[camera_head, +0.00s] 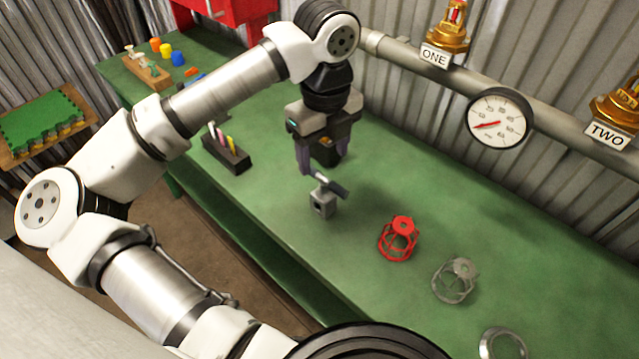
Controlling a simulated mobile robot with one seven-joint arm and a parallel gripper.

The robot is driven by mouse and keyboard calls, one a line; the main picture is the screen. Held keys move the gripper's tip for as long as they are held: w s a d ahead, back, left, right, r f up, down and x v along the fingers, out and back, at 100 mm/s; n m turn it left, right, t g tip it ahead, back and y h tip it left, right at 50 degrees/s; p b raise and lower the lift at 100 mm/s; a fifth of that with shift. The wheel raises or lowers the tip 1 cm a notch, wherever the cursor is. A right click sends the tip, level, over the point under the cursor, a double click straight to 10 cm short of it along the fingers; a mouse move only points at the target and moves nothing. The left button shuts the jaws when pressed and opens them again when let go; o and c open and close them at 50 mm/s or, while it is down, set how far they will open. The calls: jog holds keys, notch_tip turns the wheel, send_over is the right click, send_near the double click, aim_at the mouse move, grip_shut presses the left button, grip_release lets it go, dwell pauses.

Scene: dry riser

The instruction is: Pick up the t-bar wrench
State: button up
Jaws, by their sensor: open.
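A grey, blocky piece with a dark bar across its top (323,203) stands on the green bench. It looks like the t-bar wrench, though it is small in view and I cannot be sure. My gripper (322,164) points down over the bench, just behind and above this piece. Its purple fingers are spread apart, and it does not hold the grey piece. A dark and orange item (327,152) shows between and behind the fingers; I cannot tell whether it is part of my gripper.
A red cage (398,239), a clear cage (455,280) and a metal ring (502,344) lie to the right. A dark pen holder (226,153) and a wooden rack of T-handled tools (148,71) are left. A pipe with a gauge (499,118) runs along the wall.

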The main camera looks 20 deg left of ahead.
aim_at(325, 177)
notch_tip(325, 177, down, 6)
jog(key=shift+d+f+p, duration=0.15)
jog(key=shift+p, duration=0.25)
jog(key=shift+f+p, duration=0.95)
jog(key=shift+f, duration=1.7)
jog(key=shift+c, duration=0.4)
grip_shut()
